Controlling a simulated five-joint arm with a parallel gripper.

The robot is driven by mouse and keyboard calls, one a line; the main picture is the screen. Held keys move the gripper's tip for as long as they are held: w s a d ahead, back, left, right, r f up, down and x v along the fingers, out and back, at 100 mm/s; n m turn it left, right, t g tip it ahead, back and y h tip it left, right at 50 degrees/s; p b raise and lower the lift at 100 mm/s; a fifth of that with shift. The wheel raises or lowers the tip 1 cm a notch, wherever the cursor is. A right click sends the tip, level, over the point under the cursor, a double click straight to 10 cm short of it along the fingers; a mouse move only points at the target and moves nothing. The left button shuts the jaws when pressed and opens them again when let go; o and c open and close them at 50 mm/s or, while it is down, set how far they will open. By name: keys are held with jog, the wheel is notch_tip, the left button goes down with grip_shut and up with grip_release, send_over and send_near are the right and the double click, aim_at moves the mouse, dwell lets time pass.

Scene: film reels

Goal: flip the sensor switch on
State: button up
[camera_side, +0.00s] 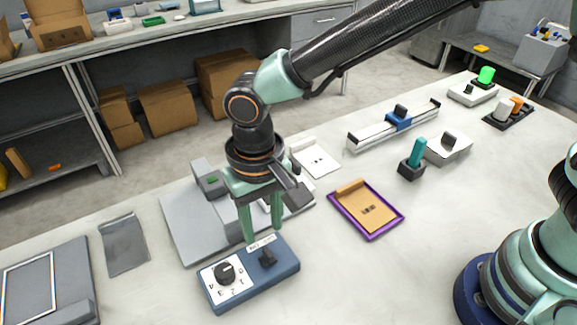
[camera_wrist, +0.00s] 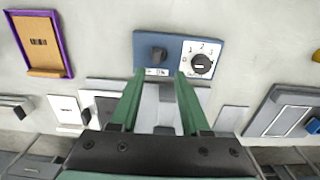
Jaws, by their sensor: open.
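A blue control box (camera_side: 284,275) lies on the near part of the table. It carries a black toggle switch (camera_side: 267,257) beside a small white label, and a black numbered dial (camera_side: 225,272) on a white plate. The label is too small to read. In the wrist view the blue box (camera_wrist: 146,41) is at top centre, with the switch (camera_wrist: 158,53) left of the dial (camera_wrist: 202,65). My gripper (camera_side: 263,236) is open and empty, pointing down just behind the switch. In the wrist view its fingertips (camera_wrist: 160,74) straddle the switch's line, apart from it. Which way the switch is set is unclear.
A grey device (camera_side: 185,225) lies just behind the box, under my gripper. A purple-framed tray (camera_side: 372,235) is to the right, with a teal-handled lever (camera_side: 416,155) beyond it. A grey panel (camera_side: 50,280) is at left. Bare table lies right of the box.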

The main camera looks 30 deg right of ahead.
notch_tip(320, 180, up, 5)
jog(key=shift+f, duration=0.1)
dwell(0.3)
jog(key=w+d+r+t+y, duration=0.15)
jog(key=d+r, duration=0.25)
jog(key=d, duration=0.4)
jog(key=w+d+r+t, duration=0.15)
jog(key=d+r, duration=0.25)
jog(key=d, duration=0.4)
jog(key=s+d+t+h, duration=0.1)
jog(key=s+d, duration=0.3)
jog(key=d, duration=1)
jog(key=shift+s+d+r+t, duration=0.2)
jog(key=shift+d+r+t, duration=0.2)
jog(key=shift+t, duration=0.4)
jog(key=shift+h, duration=0.25)
